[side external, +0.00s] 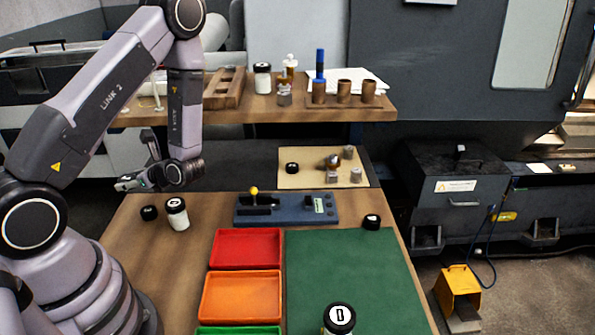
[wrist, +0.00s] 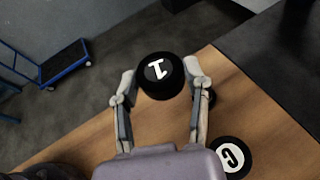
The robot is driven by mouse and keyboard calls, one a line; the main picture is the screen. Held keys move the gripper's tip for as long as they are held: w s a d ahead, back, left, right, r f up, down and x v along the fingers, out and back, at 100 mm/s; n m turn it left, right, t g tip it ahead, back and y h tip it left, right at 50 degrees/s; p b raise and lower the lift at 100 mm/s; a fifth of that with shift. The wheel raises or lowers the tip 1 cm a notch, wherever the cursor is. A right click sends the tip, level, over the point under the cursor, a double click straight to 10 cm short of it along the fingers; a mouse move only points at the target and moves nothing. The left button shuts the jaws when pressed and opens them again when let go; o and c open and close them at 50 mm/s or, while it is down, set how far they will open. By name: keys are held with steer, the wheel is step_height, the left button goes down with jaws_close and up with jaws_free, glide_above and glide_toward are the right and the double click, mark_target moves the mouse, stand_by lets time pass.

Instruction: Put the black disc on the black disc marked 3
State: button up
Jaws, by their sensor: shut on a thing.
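In the side view my gripper (side external: 130,182) is above the left end of the table, and the held disc is hard to make out. A black disc (side external: 149,213) stands on the table below; it shows partly behind a finger in the wrist view (wrist: 212,97). Another black disc (side external: 371,222) with a white mark sits at the green mat's far right corner. A third black disc (side external: 292,168) lies on the tan board. I cannot read a 3 on any.
A white jar with a marked black lid (side external: 177,214) stands beside the left disc. Another lidded jar (side external: 339,318) is on the green mat (side external: 350,265). Red (side external: 247,232) and orange (side external: 205,297) trays and a blue fixture (side external: 285,215) with a yellow knob occupy the table's middle.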

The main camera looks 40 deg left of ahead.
steer(key=w+a+f+m+t, duration=0.2)
steer(key=a+f+m+t, duration=0.1)
steer(key=a+m+t, duration=0.2)
steer(key=m+t, duration=0.1)
steer(key=t, duration=0.1)
glide_above(149, 212)
steer(key=shift+y, duration=0.3)
step_height(149, 212, down, 6)
steer(key=shift+r, duration=0.25)
steer(key=shift+f, duration=2)
steer(key=shift+f, duration=0.2)
steer(key=o, duration=0.9)
steer(key=shift+o, duration=0.2)
